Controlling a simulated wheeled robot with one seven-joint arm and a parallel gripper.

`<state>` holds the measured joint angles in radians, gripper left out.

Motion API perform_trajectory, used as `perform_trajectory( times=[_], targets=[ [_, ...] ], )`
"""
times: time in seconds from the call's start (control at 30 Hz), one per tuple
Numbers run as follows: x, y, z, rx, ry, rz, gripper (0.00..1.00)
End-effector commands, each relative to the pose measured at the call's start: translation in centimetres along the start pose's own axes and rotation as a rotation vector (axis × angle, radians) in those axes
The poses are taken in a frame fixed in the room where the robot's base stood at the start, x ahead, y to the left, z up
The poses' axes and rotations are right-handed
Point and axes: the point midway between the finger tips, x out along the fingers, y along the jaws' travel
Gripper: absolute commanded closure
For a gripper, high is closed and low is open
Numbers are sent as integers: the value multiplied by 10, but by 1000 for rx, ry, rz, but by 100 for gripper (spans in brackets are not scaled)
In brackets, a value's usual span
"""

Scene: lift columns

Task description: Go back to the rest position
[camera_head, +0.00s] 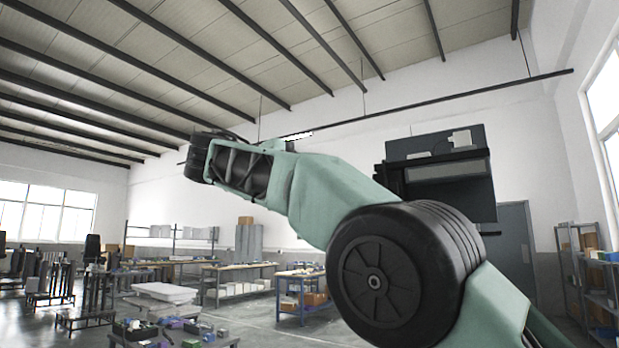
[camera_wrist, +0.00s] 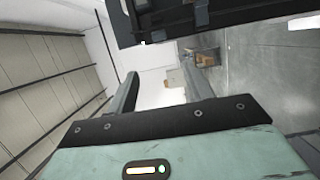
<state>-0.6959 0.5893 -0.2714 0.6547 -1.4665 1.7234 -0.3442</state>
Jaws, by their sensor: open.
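My arm, in pale green with black joints, stretches across the camera_head view from the lower right up to the left. Its far end is raised and points away, so the fingers cannot be made out there. In the camera_wrist view my gripper (camera_wrist: 160,78) shows its pale green body and dark front plate at the bottom. A grey finger stands up on the left and another on the right, with a gap between them. It is open, and nothing is seen between the fingers.
A dark raised unit (camera_head: 440,180) with things on it stands behind my arm at the right. A blue table (camera_head: 290,291), workbenches (camera_head: 235,267) and a shelf rack (camera_head: 598,280) stand farther off. Cluttered stands fill the lower left. Grey floor (camera_head: 265,325) is clear at the middle.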

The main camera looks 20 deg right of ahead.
Motion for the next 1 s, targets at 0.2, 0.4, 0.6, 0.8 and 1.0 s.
perform_trajectory(
  times=[0.2, 0.4, 0.6, 0.8, 1.0],
  targets=[
    [0, 0, 0, 0, 0, 0, 49],
    [0, 0, 0, 0, 0, 0, 49],
    [1, 0, 0, 0, 0, 0, 49],
    [4, -7, -4, -17, 18, -21, 49],
    [12, -85, -31, -158, 201, -234, 49]
  ],
)
